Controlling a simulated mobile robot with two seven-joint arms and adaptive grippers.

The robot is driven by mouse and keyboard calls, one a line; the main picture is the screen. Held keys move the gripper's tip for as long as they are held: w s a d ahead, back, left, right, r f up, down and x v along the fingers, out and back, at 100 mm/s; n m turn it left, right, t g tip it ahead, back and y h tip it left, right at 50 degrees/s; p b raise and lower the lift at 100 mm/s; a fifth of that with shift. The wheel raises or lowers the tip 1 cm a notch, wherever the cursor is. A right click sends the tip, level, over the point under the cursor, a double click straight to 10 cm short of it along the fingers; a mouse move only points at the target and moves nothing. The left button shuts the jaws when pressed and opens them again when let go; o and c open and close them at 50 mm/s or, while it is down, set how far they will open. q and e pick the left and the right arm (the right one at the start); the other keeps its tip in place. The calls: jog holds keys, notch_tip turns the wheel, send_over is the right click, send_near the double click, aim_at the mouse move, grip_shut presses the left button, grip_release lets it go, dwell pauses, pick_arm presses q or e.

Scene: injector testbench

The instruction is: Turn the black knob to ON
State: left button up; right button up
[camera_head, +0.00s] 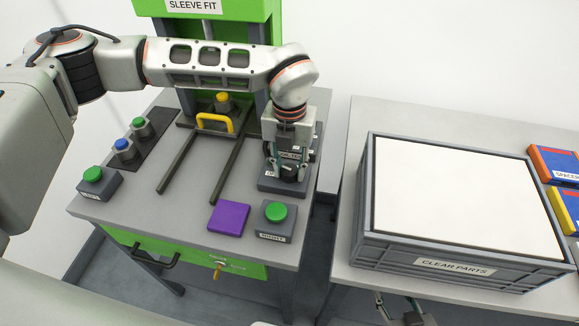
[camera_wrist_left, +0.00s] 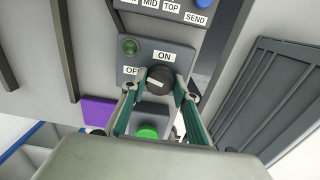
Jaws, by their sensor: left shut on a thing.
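The black knob (camera_wrist_left: 158,79) sits on a grey switch box (camera_wrist_left: 186,55) with an ON label (camera_wrist_left: 164,56) above it and an OFF label (camera_wrist_left: 132,70) to its left in the left wrist view. A pale mark shows on its face; I cannot tell exactly where it points. My left gripper (camera_wrist_left: 155,90) is shut on the knob, one finger on each side. In the head view my left gripper (camera_head: 287,168) points down over the switch box, largely hiding the knob. My right gripper (camera_head: 402,312) shows partly at the bottom edge, its jaws unclear.
A green button box (camera_head: 276,220) and a purple square (camera_head: 229,217) lie in front of the switch box. A yellow handle (camera_head: 215,122) stands on rails to the left. A dark indicator lamp (camera_wrist_left: 129,46) sits beside ON. A CLEAR PARTS crate (camera_head: 368,235) stands on the right table.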

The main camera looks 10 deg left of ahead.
aim_at(289, 169)
pick_arm(q)
jog(key=m, duration=1.1)
jog(key=shift+m+p, duration=0.3)
jog(key=shift+m, duration=1.6)
jog(key=o, duration=1.1)
notch_tip(289, 169, up, 12)
jog(key=shift+r, duration=0.1)
